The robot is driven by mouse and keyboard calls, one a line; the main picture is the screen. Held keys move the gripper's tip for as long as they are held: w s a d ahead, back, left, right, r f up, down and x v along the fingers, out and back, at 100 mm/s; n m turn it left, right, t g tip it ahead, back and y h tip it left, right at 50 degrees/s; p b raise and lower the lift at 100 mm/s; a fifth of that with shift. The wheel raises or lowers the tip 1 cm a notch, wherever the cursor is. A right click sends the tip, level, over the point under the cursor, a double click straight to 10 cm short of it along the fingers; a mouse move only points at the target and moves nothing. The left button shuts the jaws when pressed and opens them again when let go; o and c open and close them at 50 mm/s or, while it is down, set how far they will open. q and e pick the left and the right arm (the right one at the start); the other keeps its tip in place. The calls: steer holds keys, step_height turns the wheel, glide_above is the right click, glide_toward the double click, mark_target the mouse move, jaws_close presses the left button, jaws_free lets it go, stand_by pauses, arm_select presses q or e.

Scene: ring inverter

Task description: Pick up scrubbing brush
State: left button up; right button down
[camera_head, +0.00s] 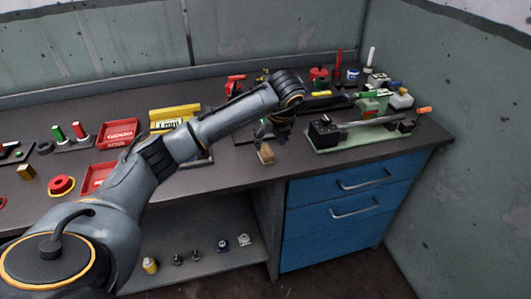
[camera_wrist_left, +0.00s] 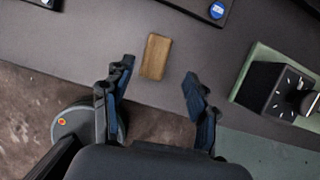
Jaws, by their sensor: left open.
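The scrubbing brush appears as a small brown wooden block (camera_head: 266,154) near the front edge of the workbench, in the middle of the head view. In the left wrist view the block (camera_wrist_left: 155,56) lies flat, with no bristles visible. My left gripper (camera_head: 267,138) is above and just behind the block in the head view, partly hidden by its own wrist. In the left wrist view the open gripper (camera_wrist_left: 158,74) has one finger on each side of the block's near end. I see no clear contact. My right gripper is not in view.
The dark workbench (camera_head: 225,176) has a green-based device (camera_head: 350,138) right of the block. Red trays (camera_head: 118,133) and a yellow bin (camera_head: 174,116) stand to the left. Blue drawers (camera_head: 345,205) are below. Bare bench top surrounds the block.

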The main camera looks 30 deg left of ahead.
mark_target(266, 150)
arm_select(q)
steer(key=x, duration=0.2)
steer(key=p+x, duration=0.1)
steer(key=x, duration=0.2)
steer(key=shift+s+a+f, duration=0.25)
steer(key=shift+s+f, duration=0.05)
steer(key=shift+s, duration=0.05)
steer(key=shift+f, duration=0.15)
jaws_close()
